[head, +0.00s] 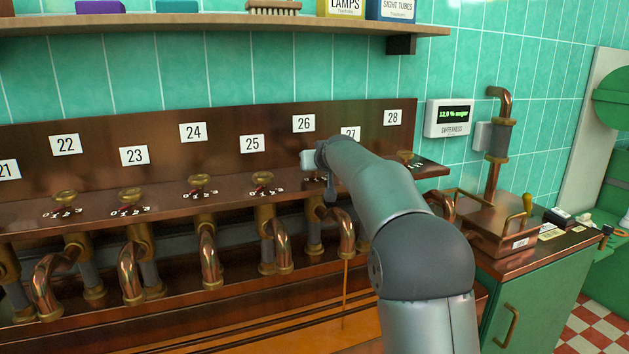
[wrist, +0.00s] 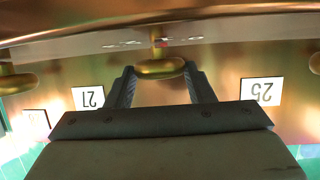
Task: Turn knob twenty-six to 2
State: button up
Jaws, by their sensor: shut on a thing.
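The label 26 (head: 303,124) is on the copper back panel. My gripper (head: 326,172) is at the shelf below it, and my arm hides most of that spot in the head view. In the wrist view, which is upside down, my gripper (wrist: 160,73) has its two fingers on either side of the brass knob twenty-six (wrist: 160,68), between the labels 27 (wrist: 87,97) and 25 (wrist: 262,92). It is shut on this knob. White scale marks and a red mark show beside the knob, too small to read. A thin amber stream (head: 345,290) falls below a spout near there.
Brass knob twenty-five (head: 262,178) is to the left, and knob twenty-eight (head: 405,157) to the right. Copper spouts (head: 210,255) hang below the shelf. A sweetness display (head: 449,118) reads 12.0 % sugar. A wooden shelf (head: 220,22) runs above the panel.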

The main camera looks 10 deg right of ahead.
jog(key=n+y+b, duration=0.1)
jog(key=n+g+y+b, duration=0.1)
jog(key=n+y, duration=0.1)
jog(key=shift+w+d+f, duration=0.1)
jog(key=shift+d, duration=0.3)
jog(key=n+g+y, duration=0.1)
jog(key=n+y, duration=0.1)
jog(key=y, duration=0.1)
jog(key=shift+p, duration=0.4)
jog(key=shift+w+n+g+y, duration=0.1)
jog(key=shift+n+g+y, duration=0.2)
jog(key=shift+n, duration=0.2)
jog(key=shift+p, duration=0.3)
jog(key=o, duration=1)
jog(key=b+v, duration=0.2)
jog(key=v, duration=1.5)
jog(key=shift+d+b, duration=0.25)
jog(key=shift+b, duration=0.15)
